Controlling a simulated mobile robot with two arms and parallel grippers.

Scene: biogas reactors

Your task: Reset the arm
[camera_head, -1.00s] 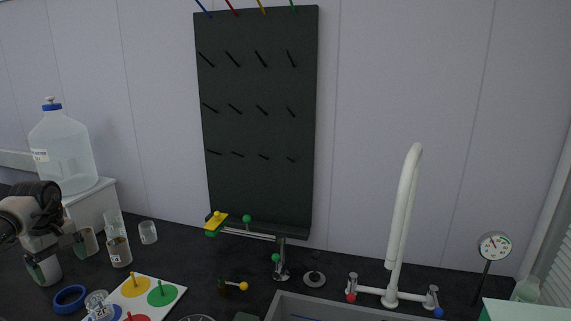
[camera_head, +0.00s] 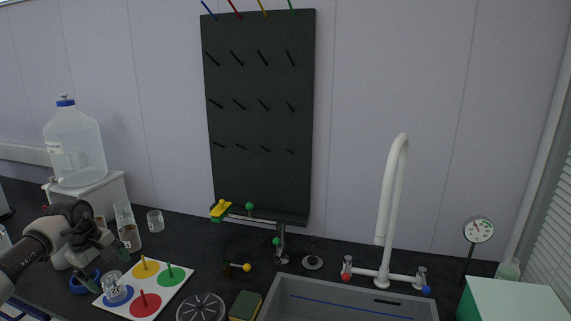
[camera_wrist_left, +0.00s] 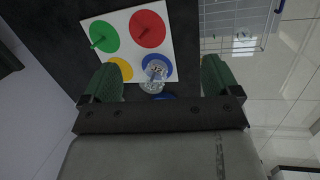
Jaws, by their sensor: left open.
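My left gripper (camera_head: 98,262) comes in from the left, above the dark bench by the white board (camera_head: 172,288). It is open, with nothing between its green fingers. In the left wrist view the two fingers (camera_wrist_left: 160,82) stand wide apart, with the board beyond them. A clear glass vessel (camera_head: 115,286) stands on the board's blue circle; it also shows in the left wrist view (camera_wrist_left: 155,72), apart from the fingers. My right gripper is in neither view.
Clear beakers (camera_head: 155,221) and a brown-filled one (camera_head: 130,238) stand just behind the gripper. A blue ring (camera_head: 80,283) lies beside the board. A large bottle (camera_head: 75,145) stands on a white box. A sink (camera_head: 345,300) with a white tap (camera_head: 392,190) is at right.

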